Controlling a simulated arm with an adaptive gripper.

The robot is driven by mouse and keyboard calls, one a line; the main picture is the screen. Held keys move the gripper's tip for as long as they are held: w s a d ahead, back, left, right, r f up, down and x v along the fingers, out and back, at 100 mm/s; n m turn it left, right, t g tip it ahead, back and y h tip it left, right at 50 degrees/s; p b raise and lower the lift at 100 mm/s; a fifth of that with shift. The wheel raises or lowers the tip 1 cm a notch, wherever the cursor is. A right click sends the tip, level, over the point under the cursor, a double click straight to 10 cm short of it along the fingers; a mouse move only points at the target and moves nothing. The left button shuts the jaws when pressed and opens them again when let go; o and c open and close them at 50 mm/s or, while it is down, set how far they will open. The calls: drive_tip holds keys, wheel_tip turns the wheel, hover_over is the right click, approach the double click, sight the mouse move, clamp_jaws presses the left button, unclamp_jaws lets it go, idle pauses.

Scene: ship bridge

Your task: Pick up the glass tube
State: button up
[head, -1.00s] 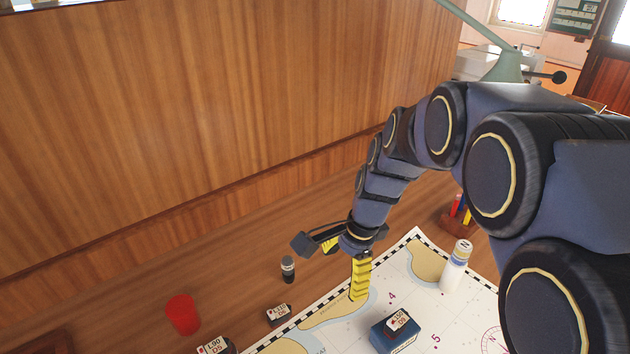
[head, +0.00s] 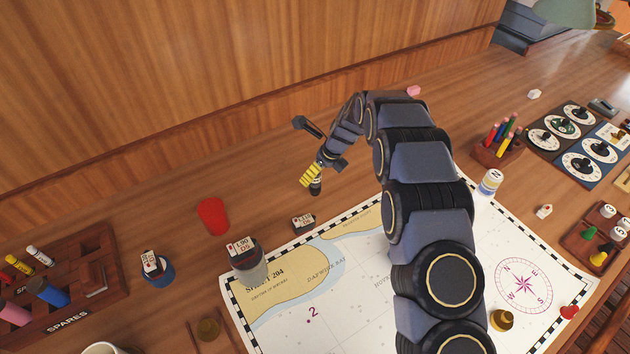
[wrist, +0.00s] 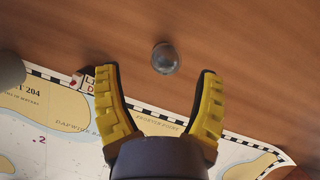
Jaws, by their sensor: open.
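A small upright glass tube with a dark body, seen from above in the wrist view (wrist: 165,58), stands on the wooden desk just beyond the chart's edge. In the head view the tube (head: 316,187) is partly hidden behind my yellow fingers. My gripper (head: 311,176) is open, pointing down over the desk. In the wrist view my gripper's two fingertips (wrist: 160,82) are spread wide. The tube's round top lies ahead of them, between their lines and nothing is held. I cannot tell whether a finger touches it.
A paper chart (head: 500,245) covers the middle of the desk. A red cup (head: 212,216), a small labelled block (head: 303,223) and a grey canister (head: 249,264) stand nearby. A white bottle (head: 490,182) stands right. The wooden panel (head: 200,100) rises behind.

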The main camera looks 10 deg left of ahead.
drive_tip(key=shift+w+x, duration=0.15)
drive_tip(key=shift+x, duration=1.15)
drive_tip(key=shift+w+x, duration=0.15)
drive_tip(key=shift+x, duration=1.1)
drive_tip(key=shift+d, duration=0.1)
clamp_jaws()
